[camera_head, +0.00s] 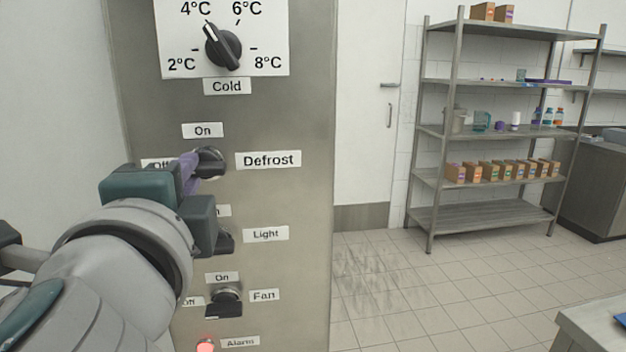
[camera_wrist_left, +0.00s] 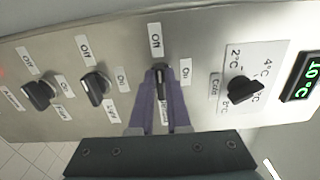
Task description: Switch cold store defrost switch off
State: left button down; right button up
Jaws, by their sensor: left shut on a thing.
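The defrost switch (camera_head: 211,161) is a dark knob on a grey metal panel, left of the "Defrost" label (camera_head: 268,160). Its "On" label (camera_head: 203,130) is above it. Its "Off" label (camera_head: 158,163), to its left, is partly hidden by my left gripper (camera_head: 190,172). In the left wrist view, the purple fingers of my left gripper (camera_wrist_left: 160,108) are shut on the knob (camera_wrist_left: 160,76) from both sides. There the knob lies in line with the "Off" label (camera_wrist_left: 155,40), not the "On" label (camera_wrist_left: 186,72). My right gripper is not in view.
The temperature dial (camera_head: 222,47) is above. The light switch (camera_head: 225,243), partly hidden by my gripper, and fan switch (camera_head: 226,297) are below, with a red alarm lamp (camera_head: 205,345) under them. Right of the panel are open floor and a metal shelf (camera_head: 470,217).

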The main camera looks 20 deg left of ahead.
pick_arm(q)
jog(key=shift+n, duration=0.3)
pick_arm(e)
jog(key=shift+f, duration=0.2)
pick_arm(q)
jog(key=c, duration=0.9)
grip_release()
